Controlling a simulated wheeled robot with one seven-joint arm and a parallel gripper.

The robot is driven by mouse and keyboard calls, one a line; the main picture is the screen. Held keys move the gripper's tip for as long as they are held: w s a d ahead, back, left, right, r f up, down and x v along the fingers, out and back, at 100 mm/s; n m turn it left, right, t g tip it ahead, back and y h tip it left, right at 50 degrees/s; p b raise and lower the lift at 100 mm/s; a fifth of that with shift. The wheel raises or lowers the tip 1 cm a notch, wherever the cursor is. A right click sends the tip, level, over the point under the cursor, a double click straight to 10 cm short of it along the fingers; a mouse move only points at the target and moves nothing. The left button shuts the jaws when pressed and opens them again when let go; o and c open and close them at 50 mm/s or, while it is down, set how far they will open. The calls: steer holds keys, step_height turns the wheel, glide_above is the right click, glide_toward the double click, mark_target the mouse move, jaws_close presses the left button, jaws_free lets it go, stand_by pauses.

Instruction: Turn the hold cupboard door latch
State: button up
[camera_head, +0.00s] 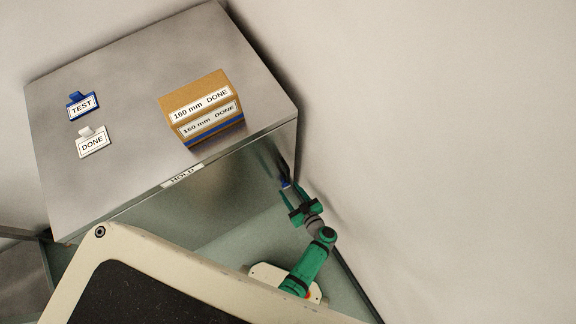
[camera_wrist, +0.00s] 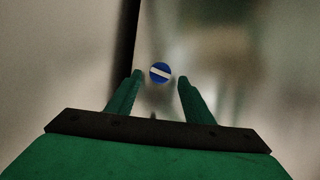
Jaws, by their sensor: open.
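The hold cupboard (camera_head: 125,195) is a grey metal box with a HOLD label (camera_head: 182,175) along its front top edge. Its latch (camera_wrist: 160,72) is a round blue knob with a white bar that runs slightly down to the right in the wrist view. A small bit of blue at the latch (camera_head: 286,184) shows in the head view, by my fingertips. My green gripper (camera_head: 289,187) is open. In the wrist view its fingers (camera_wrist: 160,76) appear on either side of the latch, with a gap on both sides. I cannot tell how far the fingertips are from the door surface.
On the cupboard top stand a cardboard box (camera_head: 203,108) labelled 160 mm DONE, a blue TEST tag (camera_head: 82,106) and a white DONE tag (camera_head: 93,142). A dark vertical gap (camera_wrist: 130,45) runs left of the latch. Pale wall and floor lie to the right.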

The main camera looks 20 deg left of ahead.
steer(key=shift+x, duration=1.35)
steer(key=shift+c, duration=0.2)
steer(key=c, duration=1)
steer(key=shift+w+d+m+g, duration=0.1)
steer(key=shift+w+m+g, duration=0.15)
steer(key=shift+m, duration=0.25)
steer(key=shift+d+m+g+y, duration=0.1)
steer(key=shift+m+g+y, duration=0.55)
steer(key=shift+m, duration=0.45)
steer(key=o, duration=1)
steer(key=shift+o, duration=0.2)
